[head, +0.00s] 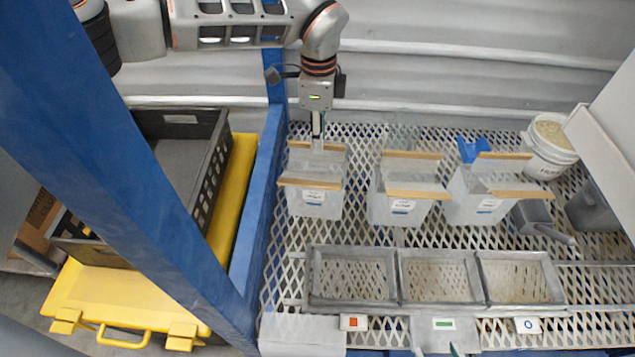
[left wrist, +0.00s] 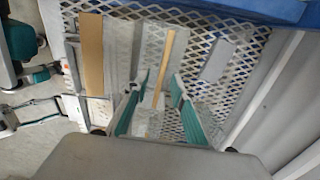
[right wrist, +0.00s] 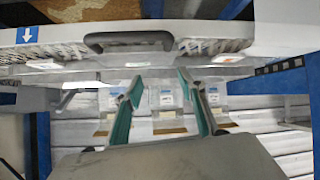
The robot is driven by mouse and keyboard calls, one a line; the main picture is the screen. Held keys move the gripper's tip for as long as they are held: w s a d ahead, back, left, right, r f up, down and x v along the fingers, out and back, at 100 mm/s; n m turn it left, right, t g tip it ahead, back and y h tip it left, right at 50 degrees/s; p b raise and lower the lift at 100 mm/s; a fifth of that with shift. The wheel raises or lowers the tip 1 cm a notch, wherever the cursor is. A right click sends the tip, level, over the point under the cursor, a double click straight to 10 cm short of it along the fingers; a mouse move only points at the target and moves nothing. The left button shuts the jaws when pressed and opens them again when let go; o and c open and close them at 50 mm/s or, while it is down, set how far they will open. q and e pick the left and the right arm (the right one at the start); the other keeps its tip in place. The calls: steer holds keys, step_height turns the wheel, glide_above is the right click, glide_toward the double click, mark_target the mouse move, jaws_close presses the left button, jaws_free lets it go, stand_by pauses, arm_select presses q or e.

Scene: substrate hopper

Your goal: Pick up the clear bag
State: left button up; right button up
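Three clear bags with brown strips along their top edges stand in a row on the mesh table: the left bag (head: 314,203), the middle bag (head: 400,208) and the right bag (head: 485,207). My left gripper (head: 317,146) points down at the rear strip of the left bag. In the left wrist view its fingers (left wrist: 160,85) are apart, with a brown strip (left wrist: 165,62) showing between them; contact cannot be told. My right gripper (head: 437,349) is at the table's front edge, mostly out of the head view. Its fingers (right wrist: 162,88) are apart and empty in the right wrist view.
Three grey mesh-bottomed trays (head: 352,278) lie in front of the bags. A white bucket (head: 549,150), a blue object (head: 472,149) and a grey scoop (head: 538,219) are at the right. A blue post (head: 120,170) and dark crate (head: 219,165) are at the left.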

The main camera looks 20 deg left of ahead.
mark_target(316, 161)
arm_select(q)
steer(key=f, duration=0.1)
steer(key=f+b, duration=0.1)
steer(key=f, duration=0.2)
steer(key=shift+a+f, duration=0.25)
steer(key=shift+a, duration=0.05)
arm_select(e)
steer(key=shift+s+a+f+y, duration=0.15)
steer(key=shift+a+y, duration=0.15)
steer(key=shift+a, duration=0.4)
arm_select(q)
steer(key=shift+f+b, duration=0.25)
steer(key=shift+b, duration=0.05)
arm_select(e)
steer(key=shift+w+a+r, duration=0.3)
steer(key=shift+w+r, duration=0.25)
steer(key=shift+r, duration=0.15)
arm_select(q)
steer(key=shift+r, duration=0.25)
steer(key=shift+c, duration=0.7)
arm_select(e)
steer(key=shift+w+r+t, duration=0.2)
steer(key=shift+r+t, duration=0.05)
steer(key=shift+t, duration=0.05)
arm_select(q)
jaws_close()
arm_select(e)
steer(key=shift+f, duration=0.15)
